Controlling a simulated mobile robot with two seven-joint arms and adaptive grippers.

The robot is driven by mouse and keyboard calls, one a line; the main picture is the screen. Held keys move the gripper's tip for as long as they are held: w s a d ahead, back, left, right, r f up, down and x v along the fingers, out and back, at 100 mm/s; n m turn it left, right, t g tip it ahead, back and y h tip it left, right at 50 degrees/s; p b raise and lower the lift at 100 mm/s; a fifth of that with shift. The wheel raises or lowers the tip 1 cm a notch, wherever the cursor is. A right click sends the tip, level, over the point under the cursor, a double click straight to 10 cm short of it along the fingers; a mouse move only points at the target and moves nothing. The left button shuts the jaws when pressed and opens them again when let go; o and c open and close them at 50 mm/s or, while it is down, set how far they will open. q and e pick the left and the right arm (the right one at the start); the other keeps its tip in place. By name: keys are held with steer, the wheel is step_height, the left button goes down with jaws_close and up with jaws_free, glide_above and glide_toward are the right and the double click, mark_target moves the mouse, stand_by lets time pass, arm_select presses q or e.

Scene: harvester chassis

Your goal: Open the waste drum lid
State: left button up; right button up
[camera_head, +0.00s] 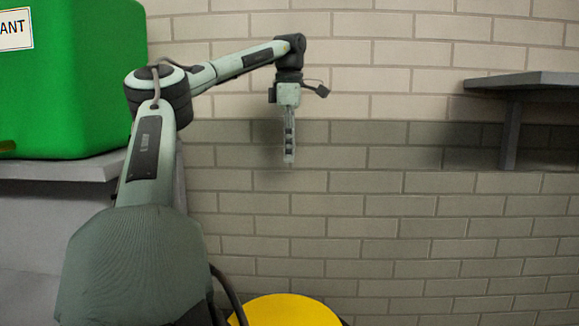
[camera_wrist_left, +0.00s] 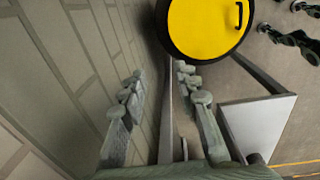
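The waste drum's yellow lid (camera_head: 285,312) shows only in part at the bottom edge of the head view. In the left wrist view the round yellow lid (camera_wrist_left: 205,30) sits at the top, with a black rim and a dark bar handle (camera_wrist_left: 239,15) near its right side. The lid lies flat and looks closed. My left gripper (camera_head: 289,160) hangs pointing down in front of the brick wall, well above the lid. In the left wrist view its fingers (camera_wrist_left: 160,73) are apart with nothing between them. My right gripper is not recognisable in either view.
A green container (camera_head: 75,85) stands on a grey ledge (camera_head: 60,170) at the left. A grey shelf (camera_head: 535,80) juts out at the right. The brick wall (camera_head: 400,230) is close behind my left gripper. A pale flat panel (camera_wrist_left: 258,125) shows in the wrist view.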

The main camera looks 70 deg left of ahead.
arm_select(q)
steer(key=shift+r, duration=0.35)
step_height(320, 180, down, 12)
steer(key=shift+w+a, duration=0.15)
steer(key=shift+a, duration=0.15)
stand_by(0.3)
steer(key=shift+f, duration=0.1)
